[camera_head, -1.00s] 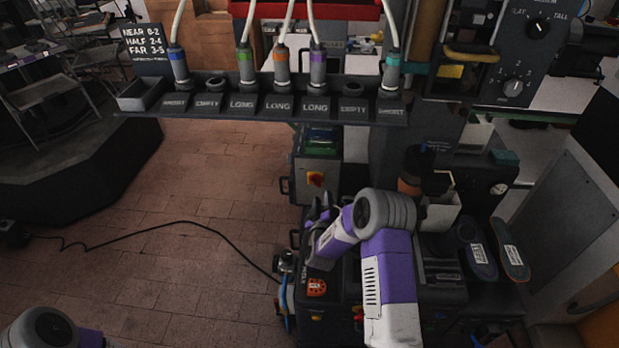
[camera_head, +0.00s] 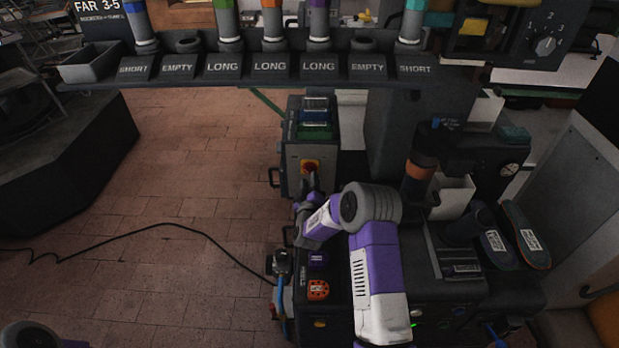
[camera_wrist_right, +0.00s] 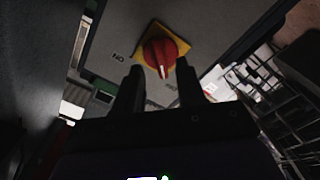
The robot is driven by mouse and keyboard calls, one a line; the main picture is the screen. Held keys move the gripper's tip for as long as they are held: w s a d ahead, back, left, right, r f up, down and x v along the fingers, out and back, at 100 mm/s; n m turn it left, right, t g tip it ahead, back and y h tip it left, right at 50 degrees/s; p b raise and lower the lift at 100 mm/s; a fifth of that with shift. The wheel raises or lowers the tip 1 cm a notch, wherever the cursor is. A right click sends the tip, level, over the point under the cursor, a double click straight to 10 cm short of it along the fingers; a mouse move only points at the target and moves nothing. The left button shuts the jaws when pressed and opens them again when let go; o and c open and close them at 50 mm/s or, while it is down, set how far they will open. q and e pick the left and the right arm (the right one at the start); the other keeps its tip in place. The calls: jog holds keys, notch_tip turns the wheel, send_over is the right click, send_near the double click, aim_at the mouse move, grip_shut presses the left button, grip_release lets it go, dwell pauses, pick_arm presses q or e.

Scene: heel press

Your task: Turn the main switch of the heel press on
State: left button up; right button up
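The main switch (camera_head: 310,167) is a red knob on a yellow plate, on the front of a grey box (camera_head: 297,187) beyond my right arm. In the right wrist view the red knob (camera_wrist_right: 160,52) is close, and its white mark points down, between the fingers. An "ON" label (camera_wrist_right: 119,57) reads upside down to its left; a second label below is unclear. My right gripper (camera_head: 310,183) is just in front of the switch. In the wrist view its fingers (camera_wrist_right: 158,80) are apart, with the knob between and slightly beyond their tips; contact cannot be told. My left gripper is out of view.
The dark press body (camera_head: 455,285) lies under and right of my right arm. A rack (camera_head: 270,70) with labelled holders crosses the top. Shoe soles (camera_head: 525,235) lie at right. A cable (camera_head: 150,225) runs over the open brick floor at left.

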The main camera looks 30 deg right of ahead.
aim_at(310, 171)
jog(key=shift+b+x, duration=0.4)
jog(key=shift+x, duration=1.55)
grip_shut()
